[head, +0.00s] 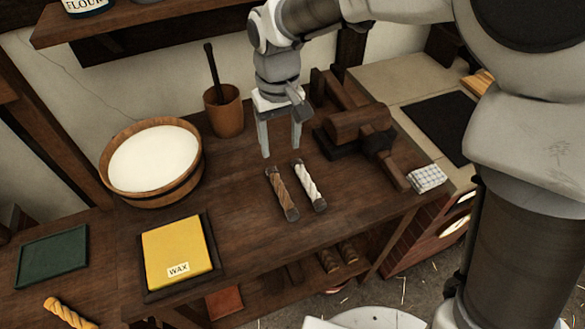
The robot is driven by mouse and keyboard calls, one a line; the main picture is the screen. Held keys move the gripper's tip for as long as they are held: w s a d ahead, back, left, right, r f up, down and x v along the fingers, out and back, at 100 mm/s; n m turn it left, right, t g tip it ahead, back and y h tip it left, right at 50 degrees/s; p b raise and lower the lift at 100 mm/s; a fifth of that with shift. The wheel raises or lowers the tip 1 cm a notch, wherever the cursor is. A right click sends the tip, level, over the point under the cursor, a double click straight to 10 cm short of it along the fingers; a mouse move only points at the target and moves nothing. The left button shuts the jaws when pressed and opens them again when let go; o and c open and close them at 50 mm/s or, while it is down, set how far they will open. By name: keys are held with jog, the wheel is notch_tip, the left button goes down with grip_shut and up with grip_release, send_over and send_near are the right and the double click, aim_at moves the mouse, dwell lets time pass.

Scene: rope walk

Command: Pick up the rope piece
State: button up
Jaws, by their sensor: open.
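Two short twisted rope pieces with dark ends lie side by side on the dark wooden bench (235,245). One is a brown rope piece (281,194), the other a white rope piece (309,185) just to its right. I cannot tell which of them the task means. A yellow twisted piece (67,312) also shows at the lower left, cut by the frame edge. My gripper (281,154) points down, open and empty, just behind the brown and white pieces. It appears above the bench and apart from both; its exact height is hard to tell.
A wooden vise-like tool (358,125) stands right of my gripper. A brown pot (224,112) with a stick and a wooden tub (153,194) of white contents stand left. A yellow wax block (178,251) lies in front, beside a green tray (52,256). A small white woven block (427,178) sits at right.

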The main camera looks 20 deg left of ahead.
send_over(282, 189)
jog(key=f, duration=0.5)
jog(key=f+b, duration=0.1)
jog(key=f, duration=0.4)
jog(key=shift+s+d, duration=0.15)
jog(key=shift+s, duration=0.05)
jog(key=shift+w+f, duration=0.2)
jog(key=shift+f, duration=2.75)
jog(key=shift+c, duration=0.3)
grip_shut()
